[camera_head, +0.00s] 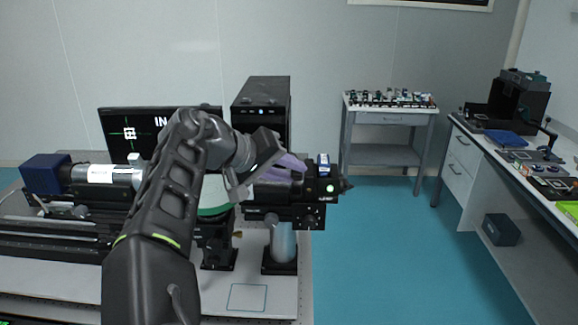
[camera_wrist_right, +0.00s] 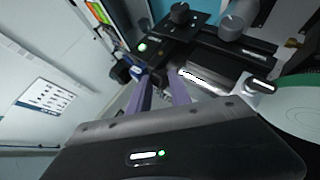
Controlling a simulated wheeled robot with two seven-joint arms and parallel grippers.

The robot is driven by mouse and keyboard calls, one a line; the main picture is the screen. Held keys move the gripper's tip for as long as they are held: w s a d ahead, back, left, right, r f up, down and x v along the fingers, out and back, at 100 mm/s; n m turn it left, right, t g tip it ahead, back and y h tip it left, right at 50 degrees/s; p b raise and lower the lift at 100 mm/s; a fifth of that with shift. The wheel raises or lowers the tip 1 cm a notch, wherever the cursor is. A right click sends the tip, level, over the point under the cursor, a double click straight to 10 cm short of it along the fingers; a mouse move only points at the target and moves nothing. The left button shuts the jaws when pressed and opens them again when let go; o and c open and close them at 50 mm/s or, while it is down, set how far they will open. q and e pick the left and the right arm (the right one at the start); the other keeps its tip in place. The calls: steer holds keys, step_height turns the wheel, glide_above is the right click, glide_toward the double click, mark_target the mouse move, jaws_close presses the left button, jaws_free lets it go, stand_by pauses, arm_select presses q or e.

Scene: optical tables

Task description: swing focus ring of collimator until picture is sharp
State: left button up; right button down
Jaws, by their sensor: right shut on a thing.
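The collimator is a dark barrel (camera_head: 268,194) on posts, with a silver tube (camera_head: 100,175) in line to its left. My right gripper (camera_head: 291,163), with purple fingers, reaches over the barrel from above and is shut on its focus ring. In the right wrist view the two fingers (camera_wrist_right: 158,80) come down beside a dark barrel with a white-marked band (camera_wrist_right: 203,82). My forearm and the fingers hide most of the ring. The monitor (camera_head: 118,148) shows a white target pattern beside a green cross and the letters "IN"; the rest is behind my arm. My left gripper is out of view.
A black computer tower (camera_head: 261,98) stands behind the barrel. A blue box (camera_head: 45,175) closes the left end of the tube. A small cart (camera_head: 388,119) and a side bench (camera_head: 470,150) stand right, with clear floor between.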

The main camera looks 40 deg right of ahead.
steer(key=c, duration=1.5)
jaws_free()
steer(key=shift+a, duration=0.1)
steer(key=v, duration=0.7)
steer(key=shift+a+r+b, duration=0.25)
steer(key=shift+b, duration=0.15)
